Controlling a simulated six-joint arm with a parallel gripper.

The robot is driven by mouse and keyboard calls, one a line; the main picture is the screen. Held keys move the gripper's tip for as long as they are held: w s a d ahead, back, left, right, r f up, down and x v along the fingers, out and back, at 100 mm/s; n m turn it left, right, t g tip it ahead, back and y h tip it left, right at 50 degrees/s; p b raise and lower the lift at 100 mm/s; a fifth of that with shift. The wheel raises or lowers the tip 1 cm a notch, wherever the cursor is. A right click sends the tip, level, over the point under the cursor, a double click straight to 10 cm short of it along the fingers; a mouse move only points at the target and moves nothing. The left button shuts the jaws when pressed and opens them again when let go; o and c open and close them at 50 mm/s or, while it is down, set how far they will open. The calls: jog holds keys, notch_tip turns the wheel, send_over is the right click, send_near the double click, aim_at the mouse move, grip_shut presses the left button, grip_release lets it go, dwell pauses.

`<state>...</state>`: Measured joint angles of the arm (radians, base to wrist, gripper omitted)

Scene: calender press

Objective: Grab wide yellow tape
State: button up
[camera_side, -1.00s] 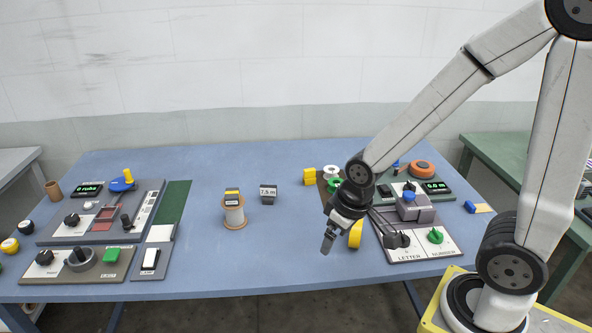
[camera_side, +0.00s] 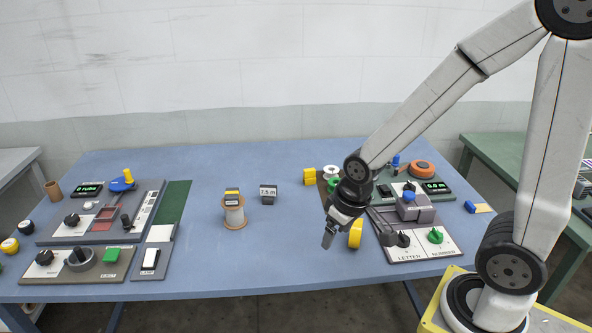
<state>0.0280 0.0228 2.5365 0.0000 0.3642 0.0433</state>
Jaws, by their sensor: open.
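The yellow tape (camera_side: 355,235) is a roll standing on its edge on the blue table, left of the letter and number panel. My gripper (camera_side: 352,242) is above and around it in the picture. One dark finger shows left of the roll and the other to its right. The jaws are open. The gripper's body hides the top of the roll, and I cannot tell whether a finger touches it.
The letter and number panel (camera_side: 421,249) with knobs and a grey press (camera_side: 412,209) lies close on the right. Yellow blocks (camera_side: 309,176) and spools (camera_side: 331,172) stand behind. A wire spool (camera_side: 234,214) and a 7.5 m block (camera_side: 268,194) stand left. The table (camera_side: 285,255) is clear in front.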

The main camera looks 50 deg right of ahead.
jog(key=w+d+f+m+g, duration=0.1)
jog(key=w+d+f+m, duration=0.15)
jog(key=d+m, duration=0.4)
jog(key=m+g, duration=0.1)
jog(key=m, duration=0.4)
send_over(357, 221)
jog(key=shift+a+f, duration=0.45)
jog(key=shift+f, duration=0.05)
jog(key=shift+d+f+m+g, duration=0.1)
jog(key=shift+d+m+g, duration=0.2)
jog(key=shift+d+m, duration=0.15)
jog(key=shift+f, duration=0.1)
jog(key=shift+f, duration=1.2)
jog(key=shift+f, duration=0.1)
jog(key=shift+f, duration=2.5)
grip_shut()
